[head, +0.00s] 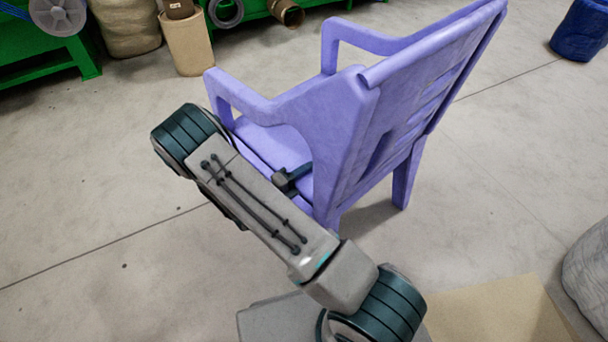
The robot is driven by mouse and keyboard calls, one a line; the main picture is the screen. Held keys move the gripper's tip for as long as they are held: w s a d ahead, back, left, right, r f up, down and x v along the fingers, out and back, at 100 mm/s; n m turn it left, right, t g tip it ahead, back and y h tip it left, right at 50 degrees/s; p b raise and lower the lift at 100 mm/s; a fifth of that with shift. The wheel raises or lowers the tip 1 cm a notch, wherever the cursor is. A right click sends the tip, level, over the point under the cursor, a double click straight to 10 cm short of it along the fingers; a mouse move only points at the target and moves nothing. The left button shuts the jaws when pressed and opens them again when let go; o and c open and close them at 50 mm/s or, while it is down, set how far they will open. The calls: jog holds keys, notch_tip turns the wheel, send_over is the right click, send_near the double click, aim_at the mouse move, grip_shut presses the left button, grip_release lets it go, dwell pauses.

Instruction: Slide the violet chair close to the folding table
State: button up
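The violet chair (345,130) stands upright on the floor in the upper middle of the head view, its backrest towards the right and its seat and armrests towards the left. My arm crosses in front of its lower left side and hides part of the seat and legs. A small dark part of what looks like my gripper (292,180) shows at the chair's near side, by the seat. Its fingers are mostly hidden, so I cannot tell its opening or whether it touches the chair. I see nothing that is clearly a folding table.
Green frames (50,62) stand along the back left, with a tan cylinder (188,42) and a sack (127,25) beside them. A blue object (580,30) is at the upper right, and a grey sack-like object (590,272) at the right edge. The floor left and right of the chair is clear.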

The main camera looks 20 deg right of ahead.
grip_shut()
dwell(1.2)
